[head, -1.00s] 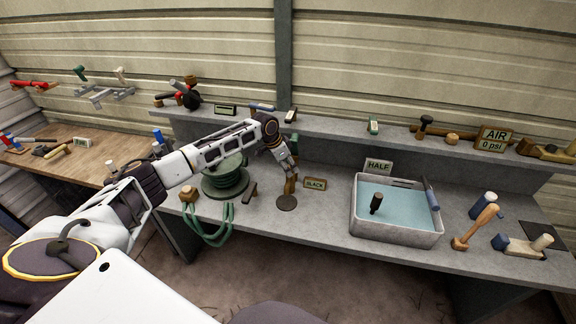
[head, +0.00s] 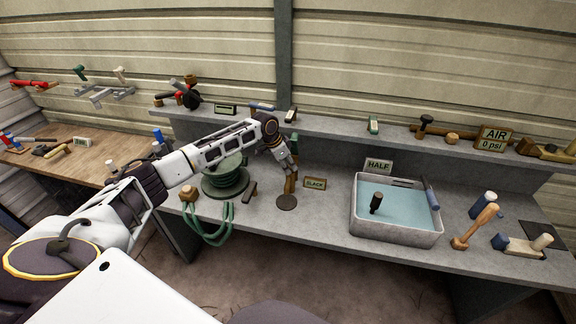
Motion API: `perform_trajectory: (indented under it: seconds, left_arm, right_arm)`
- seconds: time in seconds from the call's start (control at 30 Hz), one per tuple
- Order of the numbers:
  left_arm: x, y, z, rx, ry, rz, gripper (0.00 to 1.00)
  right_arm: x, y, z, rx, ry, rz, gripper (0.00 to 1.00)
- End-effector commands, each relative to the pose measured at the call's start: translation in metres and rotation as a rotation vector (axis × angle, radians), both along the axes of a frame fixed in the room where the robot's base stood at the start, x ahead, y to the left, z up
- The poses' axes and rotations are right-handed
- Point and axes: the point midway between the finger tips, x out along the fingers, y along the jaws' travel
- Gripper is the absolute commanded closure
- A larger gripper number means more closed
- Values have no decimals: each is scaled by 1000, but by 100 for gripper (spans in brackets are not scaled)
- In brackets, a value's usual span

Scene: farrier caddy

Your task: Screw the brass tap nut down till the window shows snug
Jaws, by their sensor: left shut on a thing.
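The brass tap nut (head: 290,186) shows as a small brass-coloured piece above a round dark base (head: 286,202) on the grey bench. My left gripper (head: 291,174) points down over it and is shut on it; the fingers hide part of it. The small sign window (head: 315,183) just right of it reads "SLACK". My right gripper is not in view.
A green hose reel (head: 226,178) stands left of the gripper, with hose loops (head: 212,225) hanging over the bench front. A grey tub of water (head: 396,232) with a "HALF" sign (head: 378,166) stands to the right. A shelf (head: 340,129) runs behind.

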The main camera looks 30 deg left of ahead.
Motion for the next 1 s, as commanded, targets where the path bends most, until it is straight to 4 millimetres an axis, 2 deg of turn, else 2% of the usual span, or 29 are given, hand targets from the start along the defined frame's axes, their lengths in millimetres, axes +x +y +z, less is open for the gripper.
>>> perform_trajectory:
  seconds: [0.53,1.0]
  left_arm:
    - [3,1,1,-3,-2,-199,97]
    - [5,3,0,-2,-1,-441,97]
  right_arm:
    - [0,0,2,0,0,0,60]
    - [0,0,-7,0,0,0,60]
